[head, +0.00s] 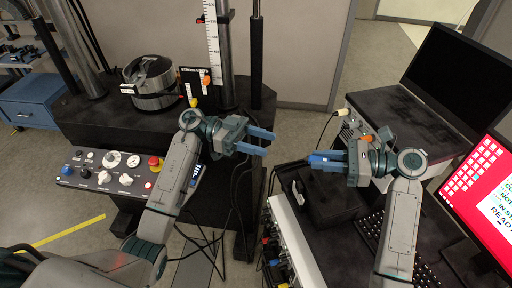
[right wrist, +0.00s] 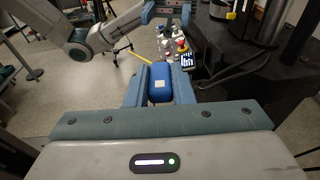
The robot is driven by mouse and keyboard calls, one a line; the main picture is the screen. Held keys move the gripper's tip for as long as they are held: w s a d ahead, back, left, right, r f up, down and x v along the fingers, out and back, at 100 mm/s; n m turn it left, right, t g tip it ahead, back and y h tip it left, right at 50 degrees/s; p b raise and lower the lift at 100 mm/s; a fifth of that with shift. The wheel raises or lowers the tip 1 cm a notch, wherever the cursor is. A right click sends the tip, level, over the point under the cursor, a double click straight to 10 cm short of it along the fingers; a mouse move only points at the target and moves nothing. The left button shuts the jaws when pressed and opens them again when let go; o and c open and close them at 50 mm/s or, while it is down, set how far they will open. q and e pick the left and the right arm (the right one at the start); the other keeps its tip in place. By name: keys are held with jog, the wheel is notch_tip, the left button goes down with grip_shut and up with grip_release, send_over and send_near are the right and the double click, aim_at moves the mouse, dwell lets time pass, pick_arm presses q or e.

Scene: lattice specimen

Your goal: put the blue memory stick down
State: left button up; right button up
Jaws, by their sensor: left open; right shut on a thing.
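The blue memory stick (right wrist: 160,84) is between the two fingers of my right gripper (right wrist: 160,92) in the right wrist view. In the head view the right gripper (head: 328,160) points left, and the blue stick (head: 318,158) shows only in part at its fingertips. It is held above the dark surface beside the keyboard. My left gripper (head: 262,142) is open and empty, pointing right toward the right gripper, with a gap between the two.
A black keyboard (head: 424,268) and a red-screen monitor (head: 490,190) stand at right, a laptop (head: 440,85) behind. A control panel with knobs (head: 113,158) and a metal cylinder (head: 150,78) are at left. Cables hang between the two benches.

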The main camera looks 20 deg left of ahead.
jog(key=shift+s+a, duration=0.1)
pick_arm(q)
jog(key=d+f+n+t, duration=0.1)
jog(key=d+n, duration=0.3)
jog(key=d, duration=0.6)
jog(key=shift+s+f+t, duration=0.3)
jog(key=shift+s+t, duration=0.1)
jog(key=shift+t, duration=0.4)
jog(key=shift+c, duration=0.2)
jog(key=c, duration=1)
pick_arm(e)
jog(key=o, duration=1)
